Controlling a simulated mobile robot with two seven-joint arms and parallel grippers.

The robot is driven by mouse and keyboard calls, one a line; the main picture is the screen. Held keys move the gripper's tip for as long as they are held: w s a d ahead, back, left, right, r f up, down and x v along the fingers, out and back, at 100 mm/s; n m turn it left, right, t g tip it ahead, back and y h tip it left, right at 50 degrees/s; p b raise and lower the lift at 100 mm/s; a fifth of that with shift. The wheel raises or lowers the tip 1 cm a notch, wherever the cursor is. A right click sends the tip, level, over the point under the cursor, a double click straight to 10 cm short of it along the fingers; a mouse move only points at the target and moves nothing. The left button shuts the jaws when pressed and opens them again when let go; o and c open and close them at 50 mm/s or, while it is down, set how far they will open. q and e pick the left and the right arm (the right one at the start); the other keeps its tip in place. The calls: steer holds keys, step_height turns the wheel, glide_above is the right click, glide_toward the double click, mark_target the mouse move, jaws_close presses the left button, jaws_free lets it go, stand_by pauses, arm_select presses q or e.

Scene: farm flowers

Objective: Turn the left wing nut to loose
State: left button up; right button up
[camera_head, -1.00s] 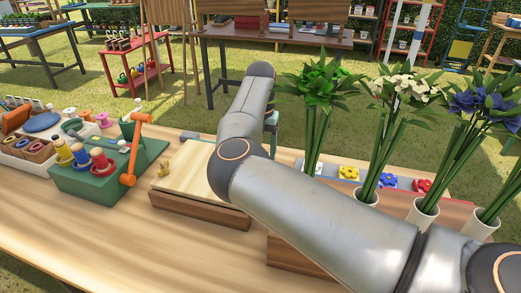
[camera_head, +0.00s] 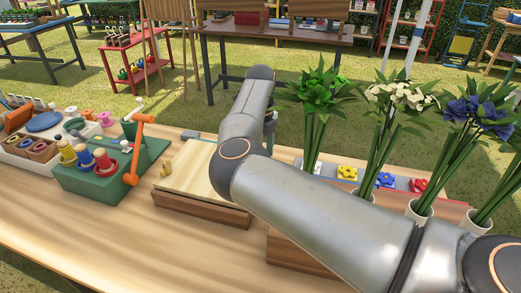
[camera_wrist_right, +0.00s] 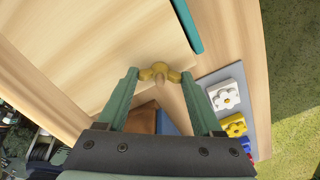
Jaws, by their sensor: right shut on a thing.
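A light wooden board on a darker wooden block (camera_head: 207,212), like a press, lies on the table. A small yellow wing nut (camera_head: 166,168) stands upright at its left side, with no gripper on it. My right arm covers the board's right part and hides its gripper in the head view. In the right wrist view, my right gripper (camera_wrist_right: 159,74) is shut on a yellow wing nut (camera_wrist_right: 158,72), one green finger at each wing. This nut is near the board's edge, beside the flower tiles. My left gripper is not in view.
A green stand with an orange crank (camera_head: 133,160) and spools is left of the board. Flower tiles (camera_head: 347,172) lie on a grey strip beyond my right arm. Flower bunches in white pots (camera_head: 419,212) stand at the right. The front left tabletop (camera_head: 120,230) is clear.

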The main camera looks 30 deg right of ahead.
steer(key=n, duration=0.2)
steer(key=shift+r+n+p, duration=0.1)
steer(key=shift+n+p, duration=0.3)
steer(key=n, duration=0.2)
steer(key=shift+n+p, duration=0.4)
steer(key=n+p, duration=0.1)
steer(key=n, duration=0.1)
steer(key=shift+n, duration=0.4)
steer(key=n+p, duration=0.1)
steer(key=n, duration=0.1)
steer(key=shift+n, duration=0.3)
steer(key=n+p, duration=0.2)
steer(key=n, duration=0.2)
steer(key=shift+p, duration=0.4)
steer(key=n+p, duration=0.4)
steer(key=n, duration=0.1)
steer(key=shift+r+n, duration=0.1)
steer(key=shift+n, duration=0.3)
steer(key=shift+n+p, duration=0.5)
steer(key=shift+n, duration=0.6)
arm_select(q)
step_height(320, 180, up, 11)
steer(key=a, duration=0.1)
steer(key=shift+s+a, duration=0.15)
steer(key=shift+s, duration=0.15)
arm_select(e)
steer(key=shift+n, duration=0.9)
steer(key=shift+f, duration=0.2)
